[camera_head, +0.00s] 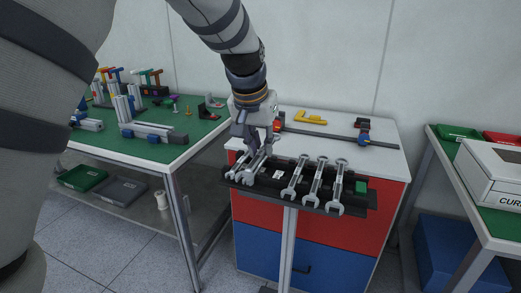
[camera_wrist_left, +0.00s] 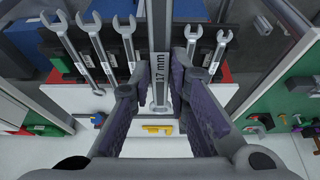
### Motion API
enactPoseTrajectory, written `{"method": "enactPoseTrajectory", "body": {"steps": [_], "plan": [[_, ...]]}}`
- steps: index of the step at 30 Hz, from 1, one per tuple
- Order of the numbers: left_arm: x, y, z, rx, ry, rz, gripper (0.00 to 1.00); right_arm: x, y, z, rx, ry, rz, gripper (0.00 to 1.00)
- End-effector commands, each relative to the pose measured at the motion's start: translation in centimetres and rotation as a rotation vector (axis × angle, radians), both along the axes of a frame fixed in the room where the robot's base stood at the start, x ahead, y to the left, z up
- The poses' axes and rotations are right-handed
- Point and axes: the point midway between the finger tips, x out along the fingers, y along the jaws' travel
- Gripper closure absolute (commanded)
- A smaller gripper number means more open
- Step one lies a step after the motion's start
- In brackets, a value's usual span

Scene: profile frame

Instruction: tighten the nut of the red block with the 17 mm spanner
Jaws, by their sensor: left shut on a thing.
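My left gripper (camera_head: 256,140) is above the left part of the dark spanner rack (camera_head: 273,181) in the head view. In the left wrist view its fingers (camera_wrist_left: 161,78) are shut on the 17 mm spanner (camera_wrist_left: 160,42), which stands lengthwise between them with its label showing. The gripper largely hides this spanner in the head view. I cannot tell whether it is clear of its slot. A red piece (camera_head: 278,126) shows at the left end of a dark bar on the cabinet top; I cannot tell whether it is the red block. No nut can be made out. My right gripper is not seen.
Several other spanners (camera_head: 316,183) stand in the rack on both sides of the held one. The cabinet top (camera_head: 345,152) also holds yellow parts (camera_head: 310,119) and a blue block (camera_head: 364,124). A green-topped table (camera_head: 185,147) with metal profiles stands left, a white box (camera_head: 490,172) right.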

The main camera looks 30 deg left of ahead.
Motion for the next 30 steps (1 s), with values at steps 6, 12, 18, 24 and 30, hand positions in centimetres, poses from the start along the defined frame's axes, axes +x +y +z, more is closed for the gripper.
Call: {"method": "enactPoseTrajectory", "body": {"steps": [6, 12, 18, 24, 30], "plan": [[0.0, 0.0, 0.2, 0.001, -0.002, -0.001, 1.0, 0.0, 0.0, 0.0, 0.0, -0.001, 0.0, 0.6], [0.0, 0.0, 0.4, 0.001, -0.003, -0.001, 1.0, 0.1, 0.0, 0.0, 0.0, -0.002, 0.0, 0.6], [0.1, 0.0, 2.1, 0.002, -0.006, -0.001, 1.0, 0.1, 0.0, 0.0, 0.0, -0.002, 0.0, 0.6], [0.0, 0.0, 3.3, 0.002, -0.003, -0.001, 1.0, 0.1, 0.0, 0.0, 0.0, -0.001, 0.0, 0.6], [0.0, 0.0, 3.2, 0.001, -0.002, 0.0, 1.0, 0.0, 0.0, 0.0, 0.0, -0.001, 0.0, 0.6]]}}
